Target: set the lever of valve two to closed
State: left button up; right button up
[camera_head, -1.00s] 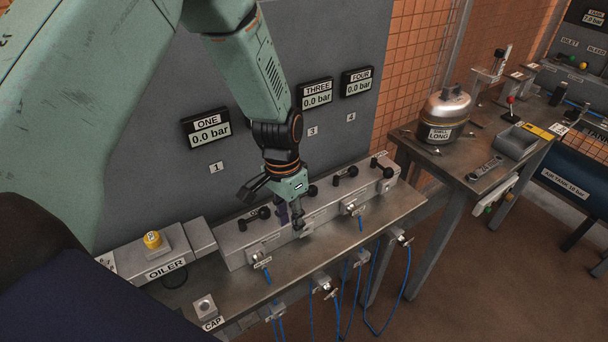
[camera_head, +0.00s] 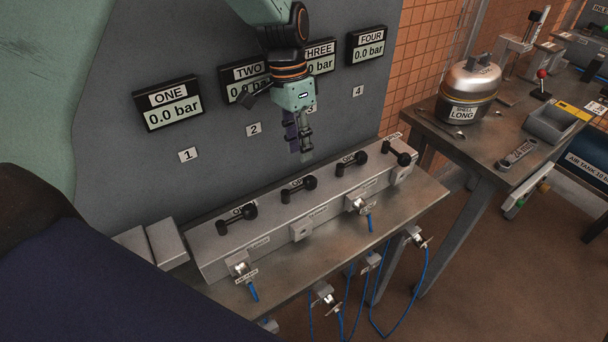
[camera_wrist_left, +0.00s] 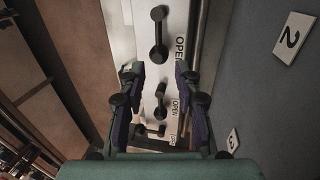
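The valve box (camera_head: 330,200) carries a row of black levers. The lever of valve two (camera_head: 298,190) is second from the left and lies along the row, like valve one's lever (camera_head: 237,218) and valve three's lever (camera_head: 351,163). Valve four's lever (camera_head: 397,153) is turned crosswise. My left gripper (camera_head: 301,146) hangs above the box, apart from the levers. In the left wrist view its fingers (camera_wrist_left: 160,95) are spread and empty. Valve two's lever (camera_wrist_left: 158,35) is beyond the fingertips there, near the plate marked 2 (camera_wrist_left: 292,38). My right gripper is out of view.
Displays one (camera_head: 169,104) to four read 0.0 bar on the grey panel (camera_head: 340,115); display two is partly hidden by my gripper. Blue hoses (camera_head: 425,270) hang at the front. A side table (camera_head: 450,150) with a metal vessel (camera_head: 468,88) stands right.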

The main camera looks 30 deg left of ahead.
aim_at(303, 184)
pick_arm(q)
jog(key=f, duration=0.4)
jog(key=s+d+f, duration=0.1)
jog(key=f, duration=0.2)
jog(key=shift+d, duration=0.1)
jog(key=shift+s+f, duration=0.15)
jog(key=shift+s, duration=0.35)
jog(key=shift+w+f, duration=0.1)
jog(key=shift+w, duration=0.3)
jog(key=c, duration=0.3)
jog(key=shift+s, duration=0.25)
grip_shut()
jog(key=shift+w+r, duration=0.15)
jog(key=shift+r, duration=0.05)
